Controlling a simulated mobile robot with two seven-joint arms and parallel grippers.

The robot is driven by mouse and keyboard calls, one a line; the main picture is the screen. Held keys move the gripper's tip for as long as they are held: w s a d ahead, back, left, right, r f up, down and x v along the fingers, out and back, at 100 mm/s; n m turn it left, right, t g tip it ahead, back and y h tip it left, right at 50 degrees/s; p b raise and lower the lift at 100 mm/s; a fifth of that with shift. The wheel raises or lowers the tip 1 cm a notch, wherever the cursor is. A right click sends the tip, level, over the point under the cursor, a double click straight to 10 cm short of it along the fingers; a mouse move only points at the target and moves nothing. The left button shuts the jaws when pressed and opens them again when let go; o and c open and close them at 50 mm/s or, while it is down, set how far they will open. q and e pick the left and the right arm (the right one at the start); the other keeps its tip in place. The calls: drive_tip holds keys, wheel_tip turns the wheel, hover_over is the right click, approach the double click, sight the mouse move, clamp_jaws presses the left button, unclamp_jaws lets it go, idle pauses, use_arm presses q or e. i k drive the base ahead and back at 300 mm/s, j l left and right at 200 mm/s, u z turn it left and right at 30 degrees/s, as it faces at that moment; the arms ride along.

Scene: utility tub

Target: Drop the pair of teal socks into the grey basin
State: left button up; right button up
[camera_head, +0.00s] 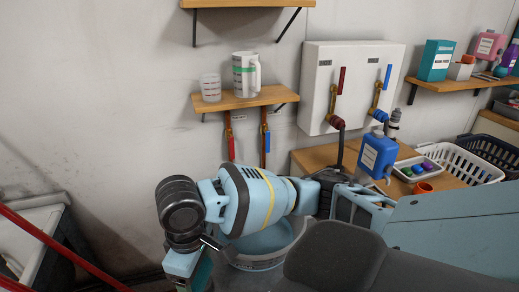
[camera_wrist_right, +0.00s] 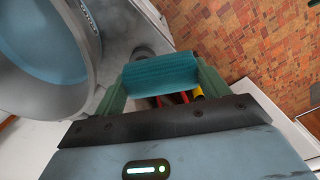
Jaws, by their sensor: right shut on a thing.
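The teal socks (camera_wrist_right: 160,73) are a folded bundle between the green fingers of my right gripper (camera_wrist_right: 162,88) in the right wrist view. The gripper is shut on them. The grey basin (camera_wrist_right: 92,62) is at upper left there, with a light blue inside, and the socks are to the right of its rim. In the head view the basin (camera_head: 268,261) stands behind my right arm, which hides much of it. My right gripper (camera_head: 193,275) is at the bottom edge, left of the basin, partly cut off. My left gripper is not in view.
A wall shelf (camera_head: 245,99) holds a measuring jug and a cup. A bench at right carries a blue bottle (camera_head: 378,155), a tray and a white basket (camera_head: 462,162). Red bars (camera_head: 60,248) cross the lower left. A brick-patterned floor (camera_wrist_right: 260,40) shows in the wrist view.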

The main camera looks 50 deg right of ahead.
sight(260, 235)
drive_tip(key=k+l+u, duration=0.25)
drive_tip(key=k+l, duration=0.3)
drive_tip(key=k+l+u, duration=0.1)
drive_tip(key=l, duration=0.25)
drive_tip(key=k+l+u, duration=0.1)
drive_tip(key=l, duration=0.25)
drive_tip(key=k+l+u, duration=0.1)
drive_tip(key=l, duration=0.2)
drive_tip(key=i+l, duration=0.3)
drive_tip(key=i, duration=0.1)
